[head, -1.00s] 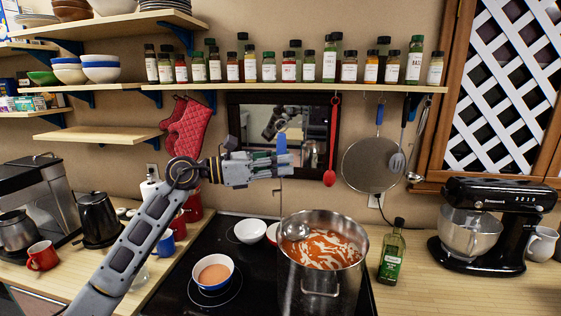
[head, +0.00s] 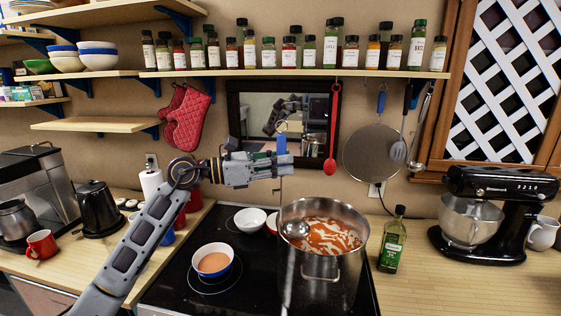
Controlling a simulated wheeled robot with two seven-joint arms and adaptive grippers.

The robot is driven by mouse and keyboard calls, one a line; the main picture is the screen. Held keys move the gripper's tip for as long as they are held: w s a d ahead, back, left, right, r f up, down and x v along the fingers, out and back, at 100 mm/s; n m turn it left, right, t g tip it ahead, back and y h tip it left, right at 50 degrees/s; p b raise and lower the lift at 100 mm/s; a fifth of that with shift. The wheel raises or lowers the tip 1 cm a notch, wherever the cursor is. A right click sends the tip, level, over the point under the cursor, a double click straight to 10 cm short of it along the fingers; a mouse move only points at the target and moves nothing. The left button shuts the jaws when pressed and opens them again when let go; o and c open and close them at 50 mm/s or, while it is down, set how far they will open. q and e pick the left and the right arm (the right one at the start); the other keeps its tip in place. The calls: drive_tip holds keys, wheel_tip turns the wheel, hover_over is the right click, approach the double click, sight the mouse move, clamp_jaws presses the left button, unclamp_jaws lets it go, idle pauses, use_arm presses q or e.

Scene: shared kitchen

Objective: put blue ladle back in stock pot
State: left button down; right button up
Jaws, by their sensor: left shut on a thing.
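My left gripper (head: 284,160) is shut on the blue handle of the ladle (head: 281,142), whose ring end points up above the fingers. A thin metal shaft shows below the fingers. The round metal ladle bowl appears over the left part of the stock pot's opening. I cannot tell whether it touches the soup. The stock pot (head: 345,275) is a large steel pot with orange-red soup streaked white, standing on the black stove below and right of the gripper. My right gripper is not in view.
A white bowl (head: 250,219) and a blue bowl of orange soup (head: 213,262) sit on the stove (head: 215,300) left of the pot. An oil bottle (head: 392,243) stands close right of the pot. A red ladle (head: 331,140) and a strainer (head: 371,157) hang behind.

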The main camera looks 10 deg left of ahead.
use_arm(q)
drive_tip(key=shift+f+b, duration=0.5)
drive_tip(key=shift+f, duration=0.45)
drive_tip(key=shift+f+b, duration=0.6)
drive_tip(key=shift+f, duration=0.45)
drive_tip(key=shift+f+b, duration=0.6)
drive_tip(key=shift+f, duration=0.45)
drive_tip(key=shift+f+b, duration=0.4)
drive_tip(key=shift+f, duration=0.3)
drive_tip(key=shift+f+b, duration=0.45)
wheel_tip(320, 180, down, 3)
drive_tip(key=shift+r+b, duration=0.15)
drive_tip(key=shift+b, duration=1.05)
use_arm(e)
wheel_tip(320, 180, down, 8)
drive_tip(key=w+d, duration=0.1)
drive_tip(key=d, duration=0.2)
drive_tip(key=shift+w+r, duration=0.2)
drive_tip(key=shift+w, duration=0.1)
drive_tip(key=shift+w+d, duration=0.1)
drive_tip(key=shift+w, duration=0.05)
